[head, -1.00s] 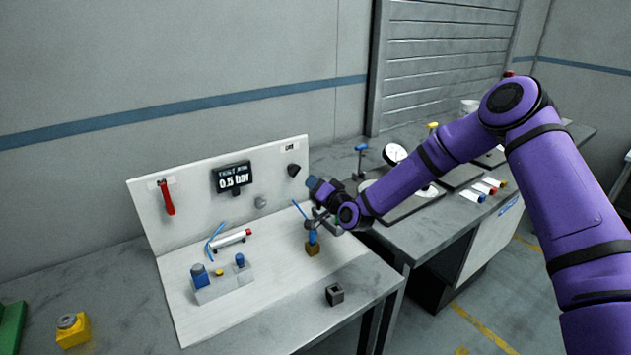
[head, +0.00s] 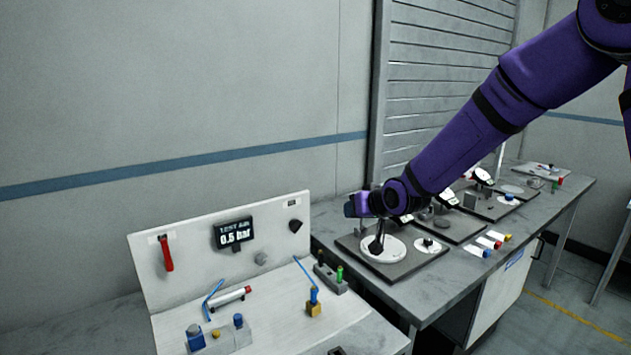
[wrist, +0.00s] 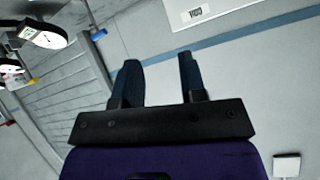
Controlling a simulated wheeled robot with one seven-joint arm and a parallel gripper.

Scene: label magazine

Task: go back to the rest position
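My gripper (head: 358,206) is at the end of the purple arm, above the dark bench's left end in the head view. In the wrist view my gripper (wrist: 158,80) has its two dark fingers spread apart, with nothing between them. Beyond them is the grey wall. In the head view the fingers are small and hard to make out. The brass block with a blue part on top (head: 314,304) stands on the white board, below and left of the gripper and apart from it.
The upright white panel (head: 150,260) carries a red handle (head: 166,254) and a 0.5 bar display (head: 234,233). A dark block with a green plug (head: 338,276) stands at the panel's right. Below the arm are a white disc (head: 395,250) and several gauges. Free room lies above the board.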

